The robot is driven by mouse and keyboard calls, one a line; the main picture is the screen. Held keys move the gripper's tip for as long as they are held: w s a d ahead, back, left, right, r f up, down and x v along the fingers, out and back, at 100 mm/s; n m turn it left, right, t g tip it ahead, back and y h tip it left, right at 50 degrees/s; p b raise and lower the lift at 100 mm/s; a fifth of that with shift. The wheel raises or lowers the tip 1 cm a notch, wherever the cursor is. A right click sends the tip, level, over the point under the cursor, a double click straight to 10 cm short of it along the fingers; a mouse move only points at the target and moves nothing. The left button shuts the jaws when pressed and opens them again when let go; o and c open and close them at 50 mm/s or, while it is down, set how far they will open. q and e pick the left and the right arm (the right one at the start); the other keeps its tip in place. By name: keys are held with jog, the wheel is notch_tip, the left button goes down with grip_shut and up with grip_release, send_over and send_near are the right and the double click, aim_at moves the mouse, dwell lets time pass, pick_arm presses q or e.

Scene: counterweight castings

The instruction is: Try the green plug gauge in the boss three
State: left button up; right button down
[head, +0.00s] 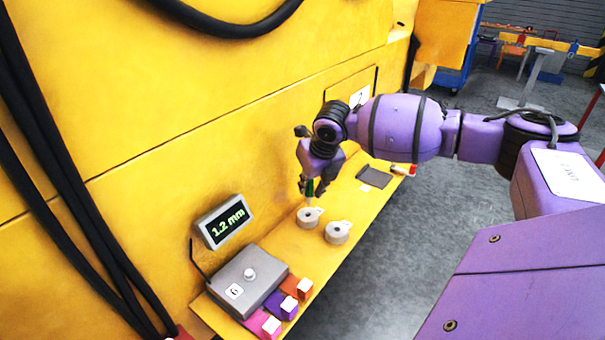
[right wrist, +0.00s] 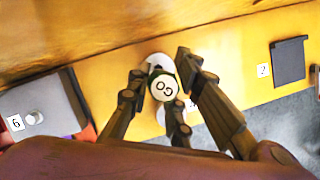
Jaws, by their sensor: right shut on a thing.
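The second boss (head: 337,233) stands just to the right and nearer. No number is readable on either boss in the head view, so I cannot tell which is three. My left gripper is out of view.
On the narrow yellow ledge are a grey box (head: 235,278) marked 6, pink, purple and orange blocks (head: 281,305), and a dark pad (head: 375,177). A display (head: 223,221) reads 1.2 mm. The yellow wall is close behind; open floor lies right.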

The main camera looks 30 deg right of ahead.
aim_at(308, 195)
jog(key=shift+w+d+r+n, duration=0.15)
jog(key=shift+w+r+n, duration=0.1)
jog(key=shift+w+n, duration=0.15)
jog(key=shift+w+d, duration=0.1)
jog(key=shift+w, duration=0.1)
jog(key=shift+s+f+n+b, duration=0.1)
jog(key=shift+f+n+b, duration=0.2)
jog(key=shift+f, duration=0.4)
notch_tip(308, 195, down, 3)
jog(key=shift+r+y+b, duration=0.2)
jog(key=shift+y+b, duration=0.1)
jog(key=shift+b, duration=0.15)
jog(key=shift+f, duration=0.35)
jog(key=shift+r, duration=0.1)
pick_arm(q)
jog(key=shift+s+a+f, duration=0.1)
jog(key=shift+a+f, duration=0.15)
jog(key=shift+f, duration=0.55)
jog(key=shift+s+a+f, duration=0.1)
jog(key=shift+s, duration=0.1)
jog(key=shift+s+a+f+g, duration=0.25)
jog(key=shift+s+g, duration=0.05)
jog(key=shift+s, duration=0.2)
pick_arm(e)
jog(key=shift+f, duration=0.35)
